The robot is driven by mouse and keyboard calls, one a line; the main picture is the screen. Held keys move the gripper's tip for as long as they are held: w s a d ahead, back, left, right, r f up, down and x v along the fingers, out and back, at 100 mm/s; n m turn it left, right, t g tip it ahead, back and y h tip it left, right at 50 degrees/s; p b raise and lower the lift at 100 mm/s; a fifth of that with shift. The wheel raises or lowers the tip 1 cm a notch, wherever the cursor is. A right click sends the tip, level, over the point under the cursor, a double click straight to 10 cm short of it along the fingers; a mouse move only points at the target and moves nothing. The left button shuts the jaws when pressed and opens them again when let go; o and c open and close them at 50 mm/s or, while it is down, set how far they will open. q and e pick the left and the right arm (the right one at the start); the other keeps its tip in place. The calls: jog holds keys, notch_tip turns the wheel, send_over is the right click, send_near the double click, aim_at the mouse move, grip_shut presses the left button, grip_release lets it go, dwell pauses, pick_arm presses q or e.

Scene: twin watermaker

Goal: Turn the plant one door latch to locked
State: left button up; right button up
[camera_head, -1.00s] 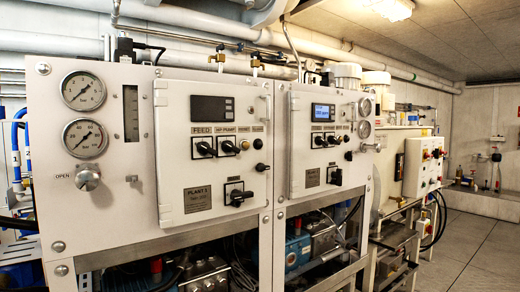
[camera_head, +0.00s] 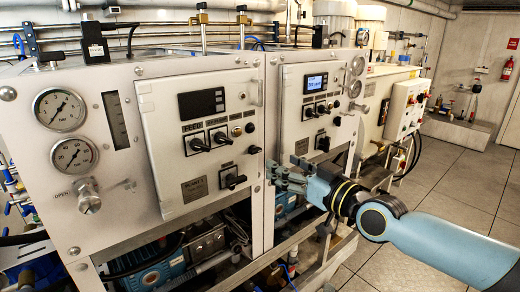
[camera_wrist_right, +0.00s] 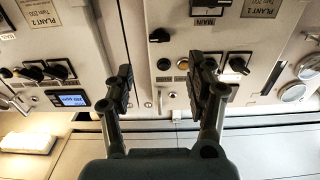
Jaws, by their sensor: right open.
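The plant one door (camera_head: 205,150) is the white panel door on the left cabinet, and it looks closed. A small black knob (camera_head: 254,150), which looks like the door latch, sits near the door's right edge. It also shows in the wrist view as a black knob (camera_wrist_right: 159,36); whether it is turned to locked cannot be read. My right gripper (camera_head: 284,174) is open and empty, in front of the cabinets to the right of the knob. In the wrist view its two fingers (camera_wrist_right: 163,72) are spread, with the knob beyond them. My left gripper is not in view.
Plant one's black main switch (camera_head: 233,181) is below and left of the knob. The feed switch (camera_head: 198,145) and a display (camera_head: 202,103) are on the same door. The plant two door (camera_head: 318,110) is to the right. Open floor (camera_head: 455,180) lies at right.

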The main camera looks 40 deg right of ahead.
aim_at(257, 151)
jog(key=w+b, duration=0.1)
jog(key=w, duration=0.1)
jog(key=w+b, duration=0.2)
jog(key=w, duration=0.1)
jog(key=w+b, duration=0.2)
jog(key=w, duration=0.1)
jog(key=shift+w+a+f, duration=0.1)
jog(key=shift+a+f, duration=0.05)
jog(key=shift+a, duration=0.1)
jog(key=shift+w+r+b, duration=0.2)
jog(key=shift+w+b, duration=0.1)
jog(key=shift+w, duration=0.2)
jog(key=c, duration=1.1)
